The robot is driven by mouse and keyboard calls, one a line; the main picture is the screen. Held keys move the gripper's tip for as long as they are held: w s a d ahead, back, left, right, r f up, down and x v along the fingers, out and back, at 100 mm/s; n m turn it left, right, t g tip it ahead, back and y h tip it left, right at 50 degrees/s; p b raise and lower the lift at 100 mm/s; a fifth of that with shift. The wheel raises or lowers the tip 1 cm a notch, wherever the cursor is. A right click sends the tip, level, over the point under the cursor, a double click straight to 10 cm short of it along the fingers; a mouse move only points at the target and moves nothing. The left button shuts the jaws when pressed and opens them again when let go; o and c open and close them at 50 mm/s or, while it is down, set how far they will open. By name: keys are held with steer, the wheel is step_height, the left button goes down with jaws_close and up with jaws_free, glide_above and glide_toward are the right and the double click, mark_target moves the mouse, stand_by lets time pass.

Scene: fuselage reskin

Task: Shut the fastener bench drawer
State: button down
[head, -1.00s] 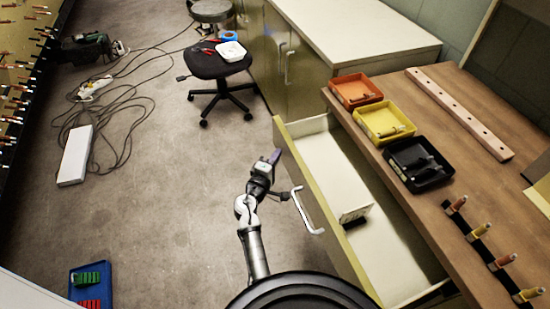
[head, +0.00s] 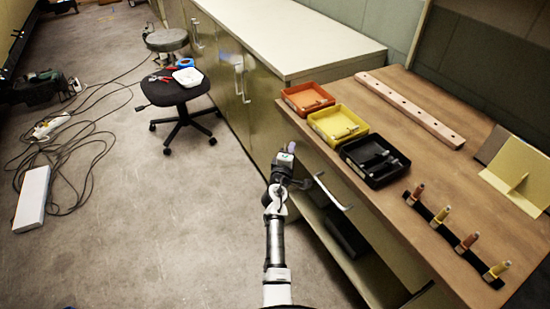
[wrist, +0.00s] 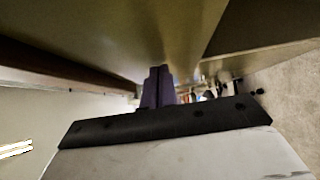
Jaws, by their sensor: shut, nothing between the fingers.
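The fastener bench drawer (head: 366,213) sits in the front of the wooden bench, under its top edge. Its inside no longer shows, and its front looks about flush with the bench; a small gap cannot be ruled out. Its pale bar handle (head: 335,193) sticks out toward the aisle. My gripper (head: 292,149) is beside the far end of the drawer front, at the bench's left corner. In the wrist view, its purple fingers (wrist: 158,86) are together and empty, close to a flat olive surface. Contact with the drawer front cannot be told.
On the bench top (head: 425,130) stand orange (head: 307,98), yellow (head: 337,123) and black (head: 373,160) trays. An open shelf below the drawer holds a dark box (head: 346,233). A black stool (head: 178,90) and cables stand left; the floor between is clear.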

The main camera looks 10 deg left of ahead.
mark_target(299, 148)
steer(key=shift+w+d, duration=0.45)
steer(key=shift+d, duration=0.2)
steer(key=shift+w+d, duration=0.45)
steer(key=shift+d, duration=0.15)
steer(key=shift+w+d+r, duration=0.1)
steer(key=shift+d, duration=0.15)
